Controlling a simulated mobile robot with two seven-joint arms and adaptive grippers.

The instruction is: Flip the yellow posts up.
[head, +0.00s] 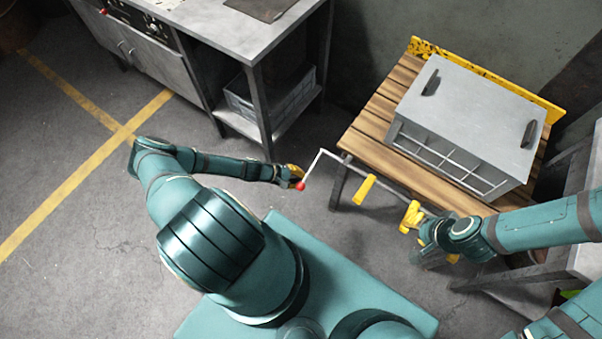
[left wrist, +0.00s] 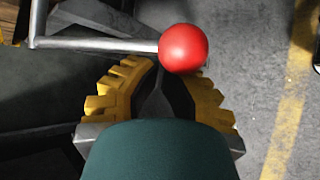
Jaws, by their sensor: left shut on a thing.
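A thin metal crank handle (head: 312,166) with a red ball knob (head: 300,186) sits at the left end of a rod along the front of the wooden bench. My left gripper (head: 294,176) is shut on the handle at its red knob. The left wrist view shows the knob (left wrist: 184,48) at the yellow toothed fingertips, partly covering them. One yellow post (head: 364,189) hangs slanting down from the rod. Yellow parts beside my right gripper (head: 412,216) overlap there; I cannot tell post from finger pads, or whether that gripper is open.
A grey crate with a lid (head: 470,100) stands on the slatted wooden bench (head: 378,118). A grey metal table (head: 235,28) stands at the back left, with a bin (head: 270,95) on its lower shelf. Floor at the left is clear, with yellow lines.

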